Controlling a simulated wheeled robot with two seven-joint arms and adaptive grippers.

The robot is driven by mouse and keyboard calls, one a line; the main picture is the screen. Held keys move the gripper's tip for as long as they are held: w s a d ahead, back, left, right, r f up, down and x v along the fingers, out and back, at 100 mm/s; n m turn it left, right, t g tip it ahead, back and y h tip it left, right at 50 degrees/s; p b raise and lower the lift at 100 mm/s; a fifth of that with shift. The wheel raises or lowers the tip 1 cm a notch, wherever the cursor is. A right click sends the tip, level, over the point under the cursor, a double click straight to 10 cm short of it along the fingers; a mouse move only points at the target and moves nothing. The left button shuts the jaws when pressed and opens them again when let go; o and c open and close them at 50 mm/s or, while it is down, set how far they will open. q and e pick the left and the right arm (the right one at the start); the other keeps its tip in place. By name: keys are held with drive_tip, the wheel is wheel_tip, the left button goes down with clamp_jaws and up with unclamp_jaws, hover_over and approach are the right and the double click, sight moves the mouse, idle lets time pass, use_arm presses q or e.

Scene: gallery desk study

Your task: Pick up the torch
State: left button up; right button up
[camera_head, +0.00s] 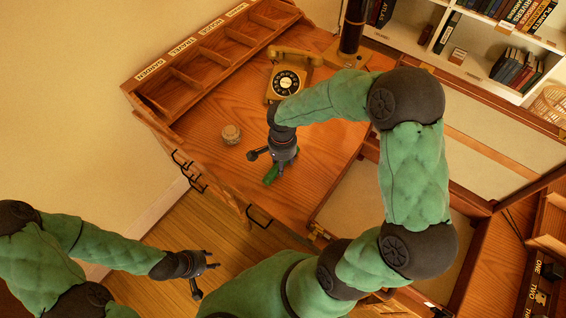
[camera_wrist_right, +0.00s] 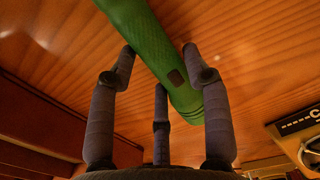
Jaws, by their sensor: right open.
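The green torch (camera_head: 271,175) lies on the wooden desk near its front edge, mostly hidden under my right gripper (camera_head: 268,164) in the head view. In the right wrist view the torch (camera_wrist_right: 155,45) lies slantwise beyond the fingertips of my right gripper (camera_wrist_right: 160,58). The fingers are apart and not closed on it; whether any fingertip touches it I cannot tell. My left gripper (camera_head: 207,272) is open and empty, low over the floor in front of the desk.
A labelled wooden pigeonhole rack (camera_head: 205,62) lines the back left. A framed panel (camera_head: 490,130) is at right. Bare desk surrounds the torch.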

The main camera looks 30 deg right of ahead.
drive_tip(key=shift+f, duration=0.2)
drive_tip(key=c, duration=0.9)
drive_tip(key=shift+c, duration=0.4)
drive_tip(key=shift+r, duration=0.15)
